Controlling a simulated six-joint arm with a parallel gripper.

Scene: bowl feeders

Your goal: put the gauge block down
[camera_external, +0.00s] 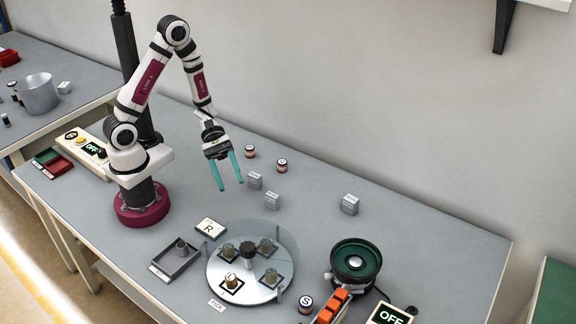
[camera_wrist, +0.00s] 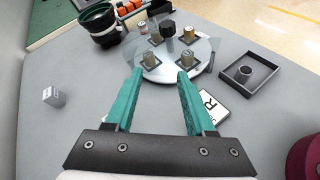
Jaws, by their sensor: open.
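Three small silver-grey blocks stand apart on the grey bench in the external view: one (camera_external: 255,180) just right of my fingertips, one (camera_external: 272,200) a little nearer the camera, and one (camera_external: 350,204) farther right. I cannot tell which is the gauge block. My gripper (camera_external: 231,186) is open, its teal fingers pointing down above the bench with nothing between them. In the wrist view my gripper (camera_wrist: 160,74) also shows spread and empty. One grey block (camera_wrist: 54,96) stands at the left there; the other two are not seen.
A round disc (camera_external: 222,268) carries several cylindrical parts. Beside it are a grey tray (camera_external: 163,265) and an R card (camera_external: 211,227). A green bowl feeder (camera_external: 341,268) stands right. Two dark-topped cylinders (camera_external: 250,152) (camera_external: 282,165) stand behind the blocks. The bench's right part is mostly clear.

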